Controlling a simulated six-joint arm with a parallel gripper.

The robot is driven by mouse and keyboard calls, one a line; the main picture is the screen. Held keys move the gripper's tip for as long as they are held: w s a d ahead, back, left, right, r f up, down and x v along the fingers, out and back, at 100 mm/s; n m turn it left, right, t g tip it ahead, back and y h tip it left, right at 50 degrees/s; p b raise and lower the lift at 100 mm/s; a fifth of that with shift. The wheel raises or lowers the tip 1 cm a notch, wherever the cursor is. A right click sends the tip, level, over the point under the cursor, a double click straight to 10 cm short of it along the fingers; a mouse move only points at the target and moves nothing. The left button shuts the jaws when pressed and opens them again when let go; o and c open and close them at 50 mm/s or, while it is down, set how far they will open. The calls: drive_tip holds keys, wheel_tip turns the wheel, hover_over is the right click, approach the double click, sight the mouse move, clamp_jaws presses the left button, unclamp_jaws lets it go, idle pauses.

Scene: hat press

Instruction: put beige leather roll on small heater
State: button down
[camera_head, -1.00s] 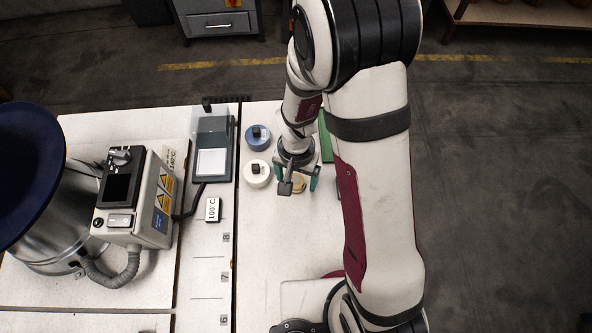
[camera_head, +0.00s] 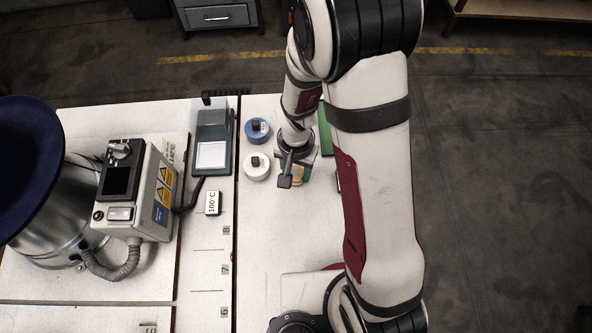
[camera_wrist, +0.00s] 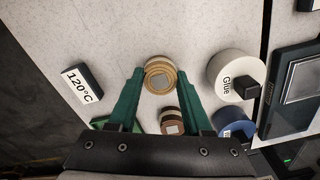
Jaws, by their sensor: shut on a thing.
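The beige leather roll (camera_wrist: 160,76) is a short, layered tan cylinder with a pale centre, between my gripper's (camera_wrist: 160,80) green fingertips in the wrist view. My gripper is shut on it. In the head view, my gripper (camera_head: 296,174) is low at the worktable, partly hidden by its own bracket, with a little of the roll (camera_head: 298,182) showing. A second, browner roll (camera_wrist: 171,121) lies behind it between the fingers. The low grey box with a pale plate, which looks like the small heater (camera_head: 212,156), stands left of my gripper and also shows at the wrist view's right edge (camera_wrist: 298,82).
A white glue tub (camera_head: 257,166) and a blue tub (camera_head: 257,130) stand between my gripper and the grey box. A 100°C block (camera_head: 212,203) and a large machine with a control box (camera_head: 134,200) are left. A 120°C block (camera_wrist: 82,83) is near my gripper.

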wheel_tip(320, 180, up, 4)
drive_tip(key=shift+r, duration=0.1)
drive_tip(key=s+d+r, duration=0.3)
drive_tip(key=d+r, duration=0.4)
drive_tip(key=d, duration=0.4)
hover_over(211, 155)
wheel_tip(211, 155, down, 5)
drive_tip(key=shift+d+f, duration=0.1)
drive_tip(key=shift+d, duration=0.05)
wheel_tip(211, 155, down, 4)
drive_tip(key=shift+f, duration=0.1)
drive_tip(key=shift+c, duration=1.7)
unclamp_jaws()
